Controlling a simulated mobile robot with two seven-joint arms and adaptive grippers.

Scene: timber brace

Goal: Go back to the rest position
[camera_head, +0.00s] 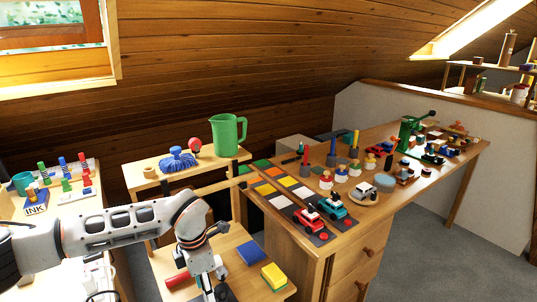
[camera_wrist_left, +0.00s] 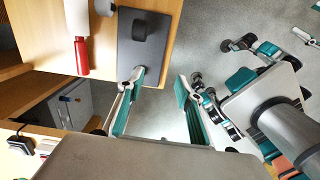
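My left arm comes in from the left in the head view, and its gripper (camera_head: 213,290) points down over a low wooden table (camera_head: 245,238), partly cut off by the lower edge. In the left wrist view the two teal-padded fingers of my left gripper (camera_wrist_left: 158,85) stand apart with only grey floor between them. The left finger is close to the corner of a dark plate with a knob (camera_wrist_left: 150,58). What looks like my right gripper (camera_wrist_left: 262,62) shows at the right of the wrist view; its fingers are unclear. It does not show in the head view.
The low table holds a red cylinder (camera_head: 178,278), a blue block (camera_head: 251,253) and a yellow block (camera_head: 273,275). A green pitcher (camera_head: 225,136) stands on a shelf behind. A long workbench (camera_head: 420,182) with toy cars runs right. Floor (camera_head: 420,255) is clear at lower right.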

